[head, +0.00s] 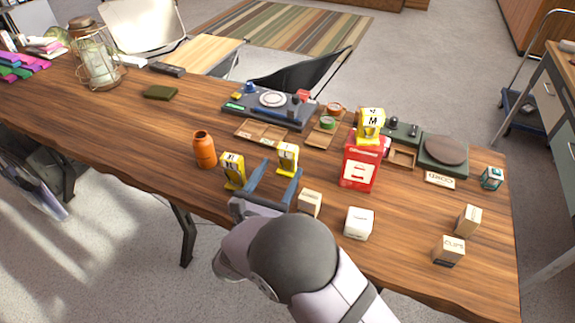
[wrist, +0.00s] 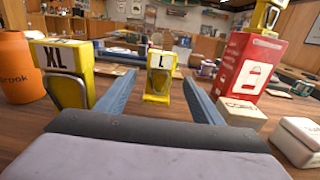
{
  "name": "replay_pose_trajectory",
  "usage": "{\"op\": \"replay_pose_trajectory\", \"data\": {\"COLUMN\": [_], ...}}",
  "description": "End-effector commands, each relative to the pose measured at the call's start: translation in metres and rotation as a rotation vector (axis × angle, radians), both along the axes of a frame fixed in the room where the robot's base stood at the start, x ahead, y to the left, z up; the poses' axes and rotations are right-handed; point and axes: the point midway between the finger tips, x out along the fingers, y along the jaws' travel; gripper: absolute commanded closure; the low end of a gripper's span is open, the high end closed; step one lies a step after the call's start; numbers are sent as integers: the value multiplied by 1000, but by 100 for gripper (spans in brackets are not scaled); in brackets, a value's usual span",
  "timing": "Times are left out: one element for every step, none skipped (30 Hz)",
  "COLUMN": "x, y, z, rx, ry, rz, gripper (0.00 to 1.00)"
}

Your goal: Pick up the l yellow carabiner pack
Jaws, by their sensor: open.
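The yellow carabiner pack marked L (wrist: 159,74) stands upright on the wooden table, straight ahead between my fingers in the wrist view. It also shows in the head view (head: 288,159), just beyond my fingertips. My gripper (head: 277,168) is open and empty, low over the table, with its two blue fingers pointing at the pack; they also show in the wrist view (wrist: 160,85). The yellow XL pack (wrist: 64,75) stands just left of the left finger, and also in the head view (head: 233,171). A yellow M pack (head: 370,126) sits on top of a red box.
An orange bottle (head: 204,149) stands left of the XL pack. The red box (head: 360,165) stands right of the L pack. A cardboard box (head: 310,203) and a white box (head: 358,223) are near my right finger. A wooden tray (head: 250,133) lies behind.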

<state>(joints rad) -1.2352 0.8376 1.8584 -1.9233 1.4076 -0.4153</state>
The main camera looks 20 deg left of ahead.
Motion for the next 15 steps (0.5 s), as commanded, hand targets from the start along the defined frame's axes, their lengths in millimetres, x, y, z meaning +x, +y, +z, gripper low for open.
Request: {"op": "replay_pose_trajectory", "data": {"x": [5,7,9,9,9,9,10,11,13,16,19,23,27,31,37], "y": [-1,-1,-1,0,0,0,0,0,0,0,0,0,0,1,1], "z": [0,0,0,0,0,0,0,0,0,0,-1,-1,-2,-3,-3], "rx": [-1,-1,-2,-2,-2,-2,-2,-2,-1,-1,-1,-1,-2,-2,-1], "ry": [0,1,0,0,0,0,0,0,0,0,0,1,1,1,1], "rz": [-3,-3,-2,-2,-1,-1,-1,-1,-1,-2,-3,-4,-4,-3,-4], "gripper": [39,39,39,39,39,39,39,39,39,39,39,39,39,39,39]}}
